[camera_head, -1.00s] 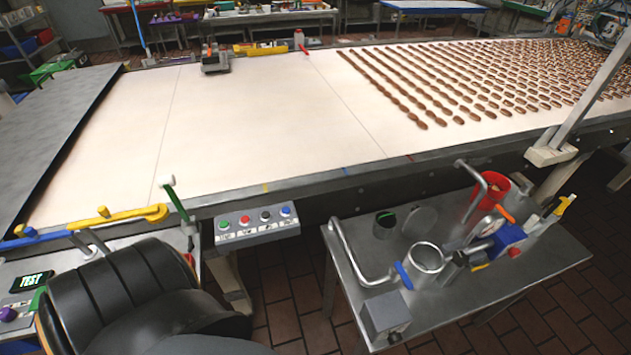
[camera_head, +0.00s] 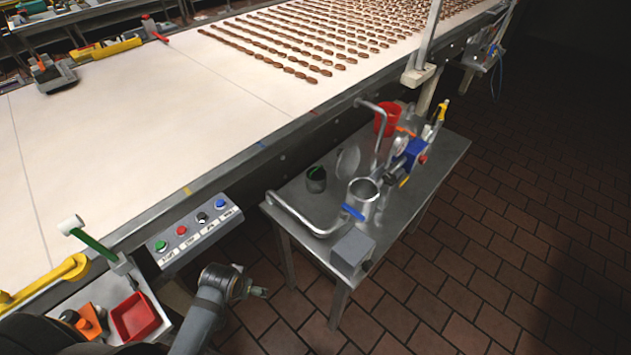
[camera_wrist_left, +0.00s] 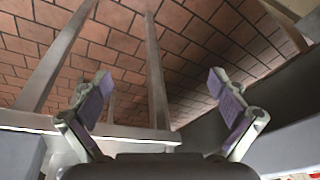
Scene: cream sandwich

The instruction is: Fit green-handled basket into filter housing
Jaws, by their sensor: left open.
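The basket (camera_head: 316,179), a small dark cup with a green part on its rim, stands on the steel side table (camera_head: 440,165). To its right is an open steel cylinder (camera_head: 364,197) with a blue handle, which looks like the filter housing. The two are apart. My left gripper (camera_head: 258,292) is low at the front left of the side table, away from both. In the left wrist view it is open and empty (camera_wrist_left: 158,88), over floor and table legs. My right gripper is out of view.
A bent steel pipe (camera_head: 300,222), a grey box (camera_head: 352,248), a round lid (camera_head: 347,160), a red cup (camera_head: 388,119) and a blue pump-like unit (camera_head: 412,155) crowd the table. A button panel (camera_head: 195,235) and conveyor (camera_head: 150,120) lie left. The floor (camera_head: 500,260) right is clear.

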